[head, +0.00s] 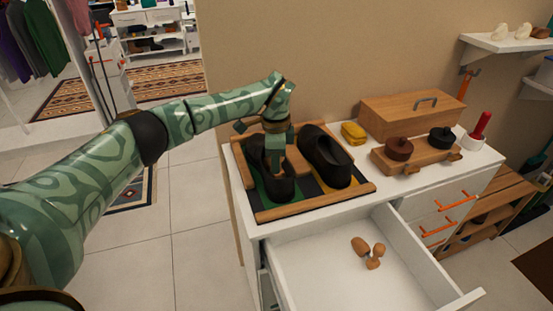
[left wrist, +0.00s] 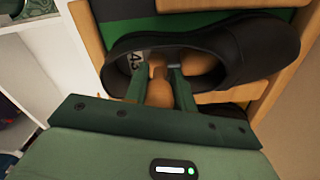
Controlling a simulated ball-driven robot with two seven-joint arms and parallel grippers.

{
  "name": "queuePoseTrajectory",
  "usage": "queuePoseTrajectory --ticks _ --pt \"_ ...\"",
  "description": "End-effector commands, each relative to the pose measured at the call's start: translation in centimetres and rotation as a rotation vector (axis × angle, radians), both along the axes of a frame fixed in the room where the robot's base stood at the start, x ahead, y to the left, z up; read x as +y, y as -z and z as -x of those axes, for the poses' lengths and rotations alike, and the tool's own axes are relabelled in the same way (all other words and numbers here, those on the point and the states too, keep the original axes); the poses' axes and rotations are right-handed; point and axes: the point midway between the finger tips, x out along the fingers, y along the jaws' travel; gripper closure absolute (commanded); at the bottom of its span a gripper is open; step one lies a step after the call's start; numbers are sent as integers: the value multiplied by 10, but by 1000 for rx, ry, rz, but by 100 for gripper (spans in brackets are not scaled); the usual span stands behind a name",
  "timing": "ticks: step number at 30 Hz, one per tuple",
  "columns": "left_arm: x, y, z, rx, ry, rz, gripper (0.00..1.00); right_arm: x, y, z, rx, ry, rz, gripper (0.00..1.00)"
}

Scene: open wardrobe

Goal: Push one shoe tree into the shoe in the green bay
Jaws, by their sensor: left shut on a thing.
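A black shoe (head: 279,188) lies in the green bay of a wooden-railed tray (head: 315,203) on the white cabinet. It also shows in the left wrist view (left wrist: 270,45), its opening facing me. My left gripper (head: 277,165) points down into the shoe's opening. In the left wrist view its two fingers (left wrist: 158,88) are shut on a wooden shoe tree (left wrist: 160,94), whose front part sits inside the shoe. How deep it sits is hard to tell. A second black shoe (head: 328,157) stands beside it. Another wooden shoe tree (head: 371,257) lies in the open drawer.
The open white drawer (head: 345,285) juts out in front of the tray. A yellow sponge-like item (head: 354,133), a wooden box (head: 410,113) and a stand with round brushes (head: 415,158) are to the right. The wall rises close behind.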

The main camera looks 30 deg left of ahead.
Motion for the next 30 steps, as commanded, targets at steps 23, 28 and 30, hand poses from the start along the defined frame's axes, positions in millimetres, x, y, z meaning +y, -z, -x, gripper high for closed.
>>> queuePoseTrajectory --ticks 23,28,30 --pt "7 0 1 3 -5 -3 27 1 -4 0 -2 0 -1 64" --pt "6 -1 1 2 -4 -1 27 1 -4 0 -2 0 -1 64" --pt "6 -1 0 2 -4 -1 27 1 -4 0 -2 0 -1 64"
